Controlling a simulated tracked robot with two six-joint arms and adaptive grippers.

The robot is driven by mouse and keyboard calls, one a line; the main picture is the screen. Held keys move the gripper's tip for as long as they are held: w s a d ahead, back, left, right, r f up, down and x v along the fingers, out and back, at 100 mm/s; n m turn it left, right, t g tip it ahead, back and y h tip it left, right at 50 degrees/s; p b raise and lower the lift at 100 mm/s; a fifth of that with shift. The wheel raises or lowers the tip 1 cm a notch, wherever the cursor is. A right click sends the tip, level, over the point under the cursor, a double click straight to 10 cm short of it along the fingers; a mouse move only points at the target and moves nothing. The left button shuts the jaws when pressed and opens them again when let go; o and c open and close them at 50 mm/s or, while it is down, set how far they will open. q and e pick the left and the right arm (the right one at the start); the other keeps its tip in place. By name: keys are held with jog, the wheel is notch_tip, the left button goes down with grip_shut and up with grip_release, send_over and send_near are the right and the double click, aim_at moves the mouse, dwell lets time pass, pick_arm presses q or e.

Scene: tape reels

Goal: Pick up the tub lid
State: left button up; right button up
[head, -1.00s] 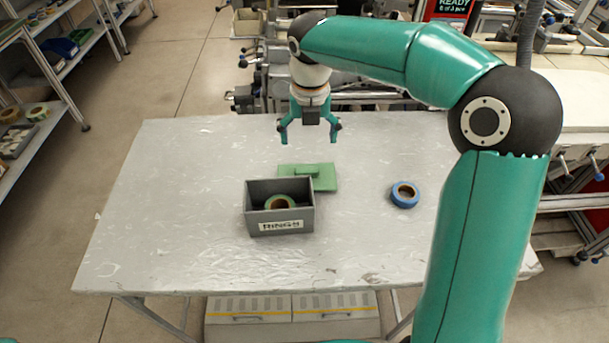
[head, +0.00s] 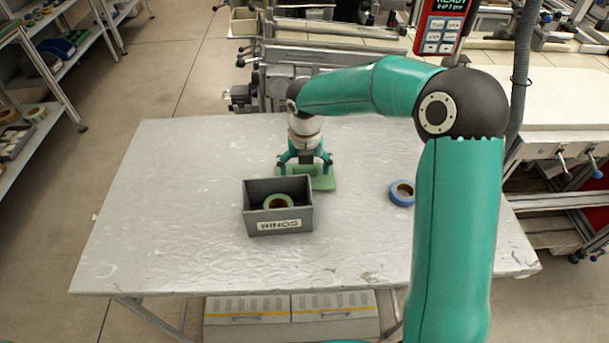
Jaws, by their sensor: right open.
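The green tub lid (head: 323,183) lies flat on the table, just behind the grey tub. My right gripper (head: 305,171) is open, pointing down low over the lid, with its fingers spread to either side of the lid's middle. The lid's raised handle is mostly hidden by the gripper, and I cannot tell whether the fingers touch the lid. The grey tub (head: 252,217) carries a lettered label and holds a green tape reel (head: 278,201). My left gripper is not in view.
A blue tape reel (head: 401,193) lies on the table to the right, partly beside my right arm. The table (head: 170,220) is clear on the left and in front. Shelves (head: 45,100) stand at the far left, machinery behind.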

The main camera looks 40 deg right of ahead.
jog(key=c, duration=1.2)
jog(key=shift+r, duration=0.1)
jog(key=shift+c, duration=0.2)
